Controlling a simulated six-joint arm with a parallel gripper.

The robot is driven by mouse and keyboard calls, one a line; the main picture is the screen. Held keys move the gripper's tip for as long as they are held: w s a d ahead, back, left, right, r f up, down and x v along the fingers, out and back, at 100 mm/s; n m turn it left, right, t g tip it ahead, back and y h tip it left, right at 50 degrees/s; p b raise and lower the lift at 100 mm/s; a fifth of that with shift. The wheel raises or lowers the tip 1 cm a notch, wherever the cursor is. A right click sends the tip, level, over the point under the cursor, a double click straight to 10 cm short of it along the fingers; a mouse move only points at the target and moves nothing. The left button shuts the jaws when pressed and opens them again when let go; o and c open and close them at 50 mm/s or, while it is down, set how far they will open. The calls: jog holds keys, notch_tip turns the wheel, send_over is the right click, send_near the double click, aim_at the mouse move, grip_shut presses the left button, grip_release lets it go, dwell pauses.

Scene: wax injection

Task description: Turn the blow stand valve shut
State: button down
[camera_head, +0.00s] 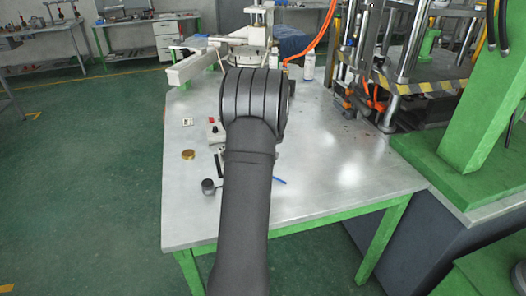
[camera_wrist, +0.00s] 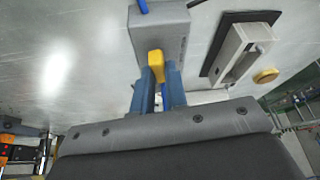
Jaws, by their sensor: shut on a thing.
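In the wrist view, the blow stand (camera_wrist: 165,28) is a grey block with a blue tube (camera_wrist: 142,6) at its far end. Its valve has a yellow handle (camera_wrist: 156,62) at the block's near edge. My gripper (camera_wrist: 160,76) has two blue fingers closed around the yellow handle, one on each side. The handle's lower part is hidden between the fingers. In the head view, my arm hides the gripper, the handle and most of the stand; a short blue tube end (camera_head: 279,181) shows to the right of the arm.
The grey metal table (camera_head: 330,190) has clear room to the right of my arm. A brass disc (camera_head: 188,154), a dark round cup (camera_head: 209,186) and a small box with a red part (camera_head: 214,130) lie to the left. A press with striped guards (camera_head: 420,87) stands at the right.

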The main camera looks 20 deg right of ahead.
jog(key=shift+m+h, duration=0.4)
jog(key=shift+m, duration=0.9)
jog(key=c, duration=1.4)
grip_release()
jog(key=shift+c, duration=0.2)
jog(key=shift+r, duration=0.1)
jog(key=v, duration=1.7)
jog(key=shift+s, duration=0.15)
jog(key=shift+a, duration=0.1)
